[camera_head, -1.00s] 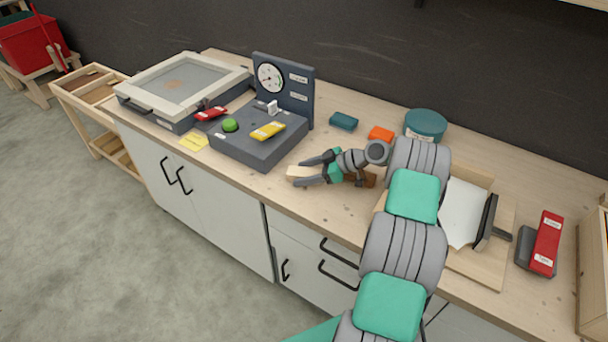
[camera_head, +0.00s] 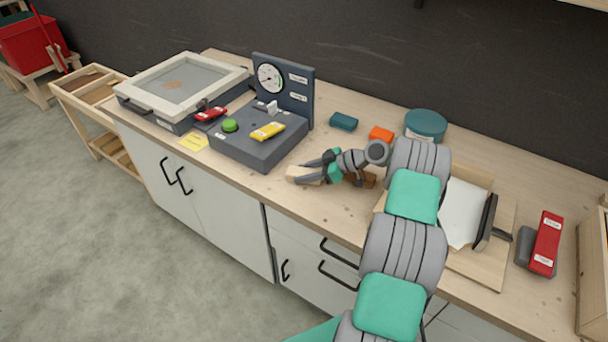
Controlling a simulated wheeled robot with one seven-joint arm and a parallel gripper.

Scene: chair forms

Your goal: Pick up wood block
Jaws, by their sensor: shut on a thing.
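The wood block (camera_head: 297,173) is a small pale piece on the wooden countertop, near its front edge, left of my arm. My gripper (camera_head: 304,174) reaches over it from the right, with its dark fingers shut on the block. The fingers cover part of the block. It appears to rest on the counter; I cannot tell whether there is a gap beneath it. A brown wooden piece (camera_head: 362,180) lies just right, partly hidden under my gripper.
A dark device with a dial (camera_head: 258,146) stands left of the gripper. Behind are a teal box (camera_head: 344,121), an orange block (camera_head: 381,134) and a round teal tin (camera_head: 425,125). The counter's front edge is close.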

